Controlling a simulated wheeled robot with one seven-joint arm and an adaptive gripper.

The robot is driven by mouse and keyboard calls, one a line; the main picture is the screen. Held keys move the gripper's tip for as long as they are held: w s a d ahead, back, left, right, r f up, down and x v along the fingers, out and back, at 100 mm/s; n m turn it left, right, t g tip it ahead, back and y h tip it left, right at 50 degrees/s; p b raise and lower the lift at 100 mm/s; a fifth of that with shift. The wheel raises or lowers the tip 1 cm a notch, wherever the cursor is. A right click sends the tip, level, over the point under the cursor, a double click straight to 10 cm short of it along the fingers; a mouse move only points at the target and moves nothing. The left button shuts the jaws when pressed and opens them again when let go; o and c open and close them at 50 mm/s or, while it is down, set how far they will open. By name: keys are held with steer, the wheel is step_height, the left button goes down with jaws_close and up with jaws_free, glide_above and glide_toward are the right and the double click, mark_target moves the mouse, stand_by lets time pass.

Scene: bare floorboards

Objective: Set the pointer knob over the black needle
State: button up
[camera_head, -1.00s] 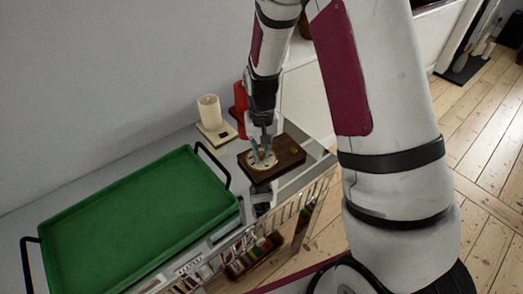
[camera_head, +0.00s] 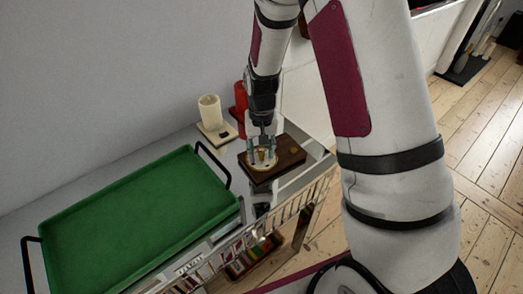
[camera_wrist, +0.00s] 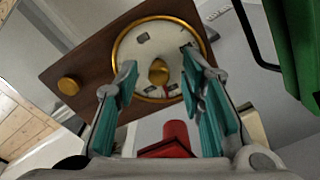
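A dark wooden block (camera_wrist: 85,62) carries a round pale dial with a brass rim (camera_wrist: 118,45). A brass pointer knob (camera_wrist: 158,72) stands at the dial's middle; in the head view the dial (camera_head: 262,166) is partly behind the fingers. My gripper (camera_wrist: 162,80) is open, with one teal-padded finger on each side of the knob and visible gaps to it. In the head view my gripper (camera_head: 261,152) points down over the dial. Small dark marks lie on the dial face; I cannot tell which is the black needle.
A smaller brass knob (camera_wrist: 69,86) sits on the block beside the dial. A green tray (camera_head: 130,215) with black handles lies to the left. A cream candle (camera_head: 209,112) and a red candle (camera_head: 240,98) stand behind the block. A wire rack (camera_head: 290,205) runs along the front.

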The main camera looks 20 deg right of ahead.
mark_target(262, 153)
step_height(262, 153, up, 12)
stand_by(0.6)
steer(key=s+r+n+t, duration=0.1)
steer(key=s+r+t, duration=0.1)
steer(key=s+r, duration=0.9)
steer(key=s+r+n+t, duration=0.1)
steer(key=s+r, duration=0.2)
steer(key=s, duration=0.4)
steer(key=s+r+n+t, duration=0.1)
steer(key=s+r, duration=0.1)
steer(key=s, duration=0.5)
steer(key=shift+s+d+r, duration=0.2)
steer(key=shift+r, duration=0.2)
